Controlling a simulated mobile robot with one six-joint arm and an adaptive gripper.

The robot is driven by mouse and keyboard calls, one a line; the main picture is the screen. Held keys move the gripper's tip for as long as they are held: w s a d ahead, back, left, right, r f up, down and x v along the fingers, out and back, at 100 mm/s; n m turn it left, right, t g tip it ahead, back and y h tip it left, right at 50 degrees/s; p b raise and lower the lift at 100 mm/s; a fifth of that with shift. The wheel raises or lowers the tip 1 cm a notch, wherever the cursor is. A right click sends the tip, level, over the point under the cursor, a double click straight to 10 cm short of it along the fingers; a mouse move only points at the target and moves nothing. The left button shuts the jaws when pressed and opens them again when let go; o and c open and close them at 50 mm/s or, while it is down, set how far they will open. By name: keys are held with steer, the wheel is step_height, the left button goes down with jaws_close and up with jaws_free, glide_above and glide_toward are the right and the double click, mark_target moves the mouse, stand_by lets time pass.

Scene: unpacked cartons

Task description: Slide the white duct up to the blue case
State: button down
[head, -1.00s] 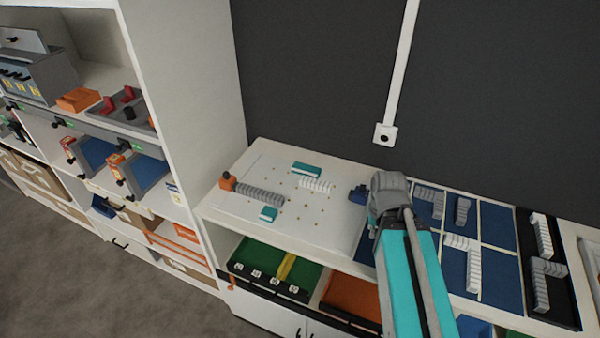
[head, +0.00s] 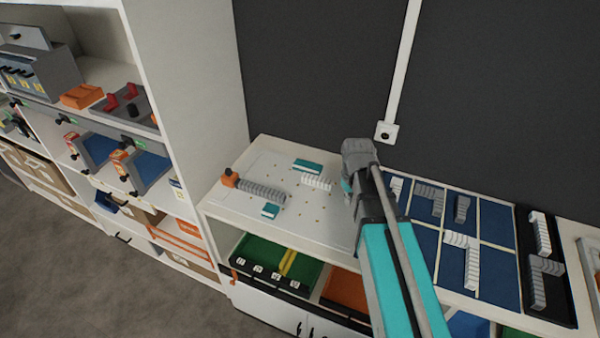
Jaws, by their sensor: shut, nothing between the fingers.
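A white ribbed duct (head: 316,183) lies on the white perforated board (head: 300,222), just in front of a teal block (head: 307,166). My arm's wrist stands over the right end of the board, to the right of the duct. My gripper's fingers are hidden behind the wrist and forearm, so I see no contact with the duct. No blue case shows clearly on the board now; a small dark blue object seen there earlier is hidden behind my arm.
A grey ribbed duct with an orange end (head: 229,179) and a second teal block (head: 270,210) lie left on the board. A blue compartment tray (head: 492,222) and a black tray (head: 561,302) with ribbed pieces stand right. A tall white shelf (head: 190,90) bounds the left.

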steer(key=w+a+r+n+p, duration=0.2)
steer(key=w+a+n, duration=0.3)
steer(key=w+a, duration=0.55)
steer(key=n+p, duration=0.1)
steer(key=n, duration=0.4)
glide_toward(298, 179)
steer(key=a+r, duration=0.1)
steer(key=a, duration=0.1)
steer(key=w+a+r, duration=0.1)
steer(key=shift+w+a+r, duration=0.2)
steer(key=shift+a, duration=0.15)
steer(key=shift+f, duration=0.15)
step_height(298, 179, down, 10)
steer(key=b, duration=1)
steer(key=d, duration=0.1)
steer(key=s+d, duration=0.1)
steer(key=shift+d+r, duration=0.2)
steer(key=shift+d, duration=0.15)
steer(key=shift+s+d, duration=0.2)
steer(key=shift+d, duration=0.35)
